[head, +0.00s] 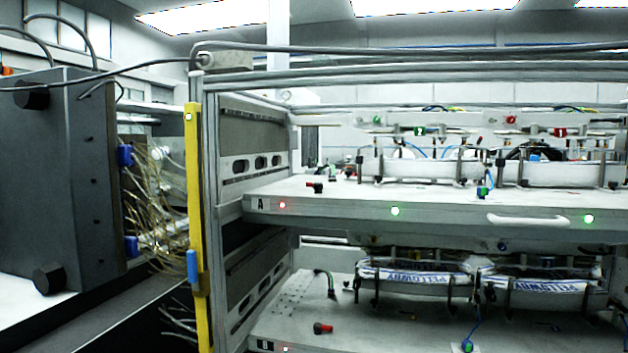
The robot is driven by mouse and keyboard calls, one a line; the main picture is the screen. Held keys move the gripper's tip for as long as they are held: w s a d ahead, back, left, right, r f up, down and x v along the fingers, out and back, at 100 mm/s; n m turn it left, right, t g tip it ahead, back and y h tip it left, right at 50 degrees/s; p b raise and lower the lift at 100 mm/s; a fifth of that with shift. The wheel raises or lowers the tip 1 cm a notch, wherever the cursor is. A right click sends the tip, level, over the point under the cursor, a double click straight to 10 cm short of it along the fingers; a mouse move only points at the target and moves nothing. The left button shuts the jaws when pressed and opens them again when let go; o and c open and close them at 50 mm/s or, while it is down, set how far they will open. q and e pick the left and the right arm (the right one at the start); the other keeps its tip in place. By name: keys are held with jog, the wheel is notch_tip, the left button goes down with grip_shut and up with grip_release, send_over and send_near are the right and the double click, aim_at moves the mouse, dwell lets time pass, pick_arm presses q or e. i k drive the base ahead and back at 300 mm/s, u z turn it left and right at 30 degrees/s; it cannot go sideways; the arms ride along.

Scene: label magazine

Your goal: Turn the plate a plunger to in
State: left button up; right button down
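Plate A (350,201) is the upper light-grey plate in the rack, with an "A" mark at the left of its front edge. A small red-and-black knob (315,187), which looks like its plunger, lies on top near the left front corner. The knob is too small to tell whether it is in or out. The front edge carries a red light at the left, two green lights and a white handle (527,220). Neither of my grippers is in view.
A lower plate (290,325) holds a similar red knob (322,328). White label stacks stand on both plates. A metal frame post with a yellow strip (194,150) borders the rack's left side. A dark grey cabinet (55,180) with loose wires stands left.

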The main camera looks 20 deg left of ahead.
aim_at(317, 186)
jog(key=u, duration=0.35)
jog(key=i, duration=0.45)
jog(key=u, duration=0.35)
jog(key=k, duration=0.5)
jog(key=z, duration=0.35)
jog(key=i, duration=0.65)
jog(key=u, duration=0.05)
